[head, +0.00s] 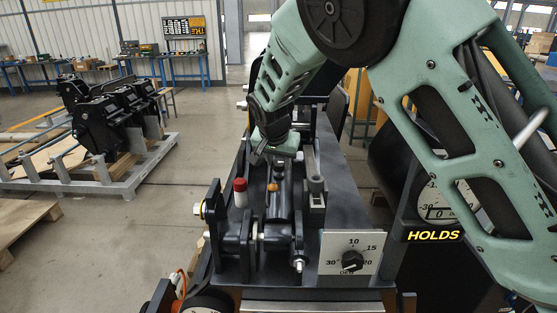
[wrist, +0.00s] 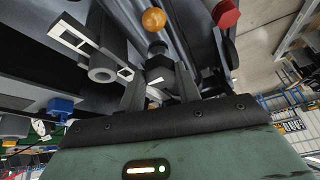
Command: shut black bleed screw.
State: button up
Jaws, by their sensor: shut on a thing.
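My gripper (wrist: 160,84) is shut on a small dark part between its two fingers, which I take to be the black bleed screw (wrist: 157,62). In the head view my gripper (head: 277,163) points down at the far part of the dark coupler bench, behind the orange knob. The fingers largely cover the screw, and its turned position cannot be told. The orange knob (head: 273,187) stands in front of the gripper on a dark cylinder; it also shows in the wrist view (wrist: 154,19). A red-capped white part (head: 240,185) stands to the left.
A grey block with a round post (head: 316,190) stands close to the right of the gripper. A dial plate (head: 350,253) is at the bench's front right. A gauge marked HOLDS (head: 445,203) is further right. Black couplers on a pallet frame (head: 130,180) stand at left.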

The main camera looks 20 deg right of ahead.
dwell(0.4)
jog(key=o, duration=1)
jog(key=shift+c, duration=0.2)
jog(key=b+v, duration=0.1)
jog(key=v, duration=1.6)
jog(key=shift+r+b, duration=0.15)
jog(key=shift+b, duration=0.25)
jog(key=shift+s, duration=0.15)
jog(key=s+f+n+g+y, duration=0.1)
jog(key=s+f+n, duration=0.4)
jog(key=s, duration=0.6)
jog(key=s+a+f+n+g+y, duration=0.1)
jog(key=s+f+n, duration=0.3)
jog(key=s, duration=0.8)
jog(key=s+f+n+g+y, duration=0.1)
jog(key=s+f+n, duration=0.4)
jog(key=s, duration=0.6)
jog(key=shift+s+a+f+n+g, duration=0.15)
jog(key=shift+a+f+n+g, duration=0.2)
jog(key=shift+f+g, duration=0.4)
